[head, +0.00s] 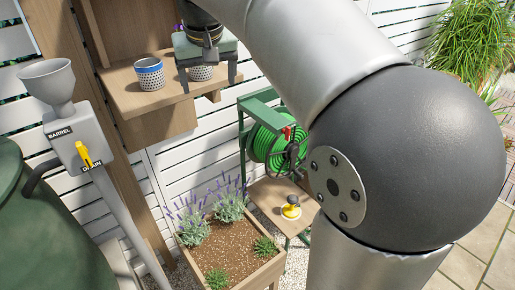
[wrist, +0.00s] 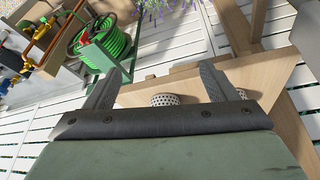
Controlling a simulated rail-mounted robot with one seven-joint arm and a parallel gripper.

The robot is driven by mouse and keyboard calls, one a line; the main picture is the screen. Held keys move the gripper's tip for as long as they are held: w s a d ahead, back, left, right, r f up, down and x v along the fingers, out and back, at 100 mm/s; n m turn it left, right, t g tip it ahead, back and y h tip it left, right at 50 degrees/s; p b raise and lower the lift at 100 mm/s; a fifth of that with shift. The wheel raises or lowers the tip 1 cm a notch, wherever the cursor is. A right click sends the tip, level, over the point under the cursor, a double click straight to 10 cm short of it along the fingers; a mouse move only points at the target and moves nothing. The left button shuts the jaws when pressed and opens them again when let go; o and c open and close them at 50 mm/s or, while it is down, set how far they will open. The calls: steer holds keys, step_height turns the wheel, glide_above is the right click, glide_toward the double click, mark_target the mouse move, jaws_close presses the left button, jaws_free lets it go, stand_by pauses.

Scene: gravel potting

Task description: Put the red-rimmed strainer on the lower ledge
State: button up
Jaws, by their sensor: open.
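A white perforated strainer (head: 201,73) stands on the wooden shelf (head: 125,92) in the head view, partly hidden behind my gripper (head: 209,83). Its rim is covered, so I cannot see its colour. In the wrist view a strainer (wrist: 165,100) shows beyond my gripper (wrist: 160,72), between the fingers, its lower part hidden by the gripper body. My gripper is open and empty, fingers apart. A blue-rimmed strainer (head: 150,74) stands left of it on the same shelf. No red rim is visible. A low wooden ledge (head: 268,192) lies below, near the hose reel.
A yellow-and-black object (head: 291,207) stands on the low ledge. The green hose reel (head: 268,145) stands behind it. A wooden planter (head: 257,278) with lavender is in front. A barrel (head: 45,235) and a grey pipe with a funnel (head: 48,80) stand at the left.

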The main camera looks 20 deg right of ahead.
steer(key=s+f+g, duration=0.3)
steer(key=s+f, duration=2.1)
steer(key=f, duration=0.1)
steer(key=shift+s+d+f+n+y, duration=0.15)
steer(key=shift+d+f+n+y, duration=0.2)
steer(key=shift+f+n+y, duration=0.05)
